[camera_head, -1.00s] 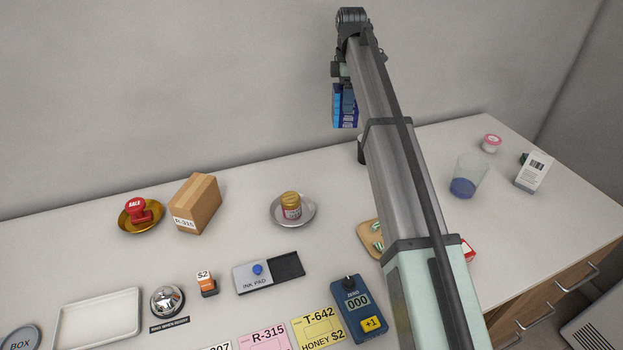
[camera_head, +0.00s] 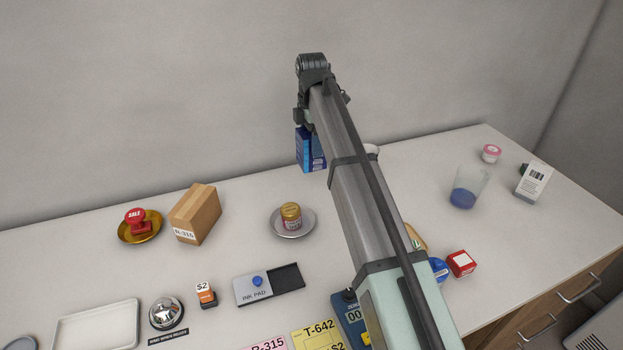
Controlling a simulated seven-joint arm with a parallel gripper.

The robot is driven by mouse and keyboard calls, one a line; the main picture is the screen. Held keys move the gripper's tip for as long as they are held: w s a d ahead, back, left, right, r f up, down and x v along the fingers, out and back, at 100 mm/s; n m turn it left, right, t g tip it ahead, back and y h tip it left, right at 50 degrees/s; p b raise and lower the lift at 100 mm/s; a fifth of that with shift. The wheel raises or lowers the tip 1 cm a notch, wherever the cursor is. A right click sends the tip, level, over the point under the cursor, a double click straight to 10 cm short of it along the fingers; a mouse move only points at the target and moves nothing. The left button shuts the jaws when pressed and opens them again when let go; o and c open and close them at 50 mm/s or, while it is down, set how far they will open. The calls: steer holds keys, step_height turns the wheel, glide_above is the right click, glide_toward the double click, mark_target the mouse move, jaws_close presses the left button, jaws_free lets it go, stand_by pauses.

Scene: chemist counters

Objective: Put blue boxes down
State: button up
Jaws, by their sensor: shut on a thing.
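A blue box (camera_head: 304,150), dark blue with a lighter blue side, shows just left of my arm near the back wall. My gripper (camera_head: 303,122) is shut on it at its top, and the fingers are mostly hidden behind my arm. The box is upright, low over the back of the counter (camera_head: 255,182). I cannot tell whether its bottom touches the counter. Only one blue box shows clearly; anything behind my arm is hidden.
A metal dish with a gold-lidded jar (camera_head: 291,215) stands in front of the box. A cardboard box (camera_head: 195,213) and a gold dish (camera_head: 140,237) are at left. A beaker (camera_head: 467,187) and white carton (camera_head: 533,181) stand at right. The back counter left of the blue box is clear.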

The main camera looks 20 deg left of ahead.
mark_target(311, 167)
steer(key=shift+f, duration=4.55)
steer(key=shift+f, duration=0.15)
steer(key=o, duration=1.1)
step_height(311, 167, up, 12)
steer(key=shift+r, duration=0.15)
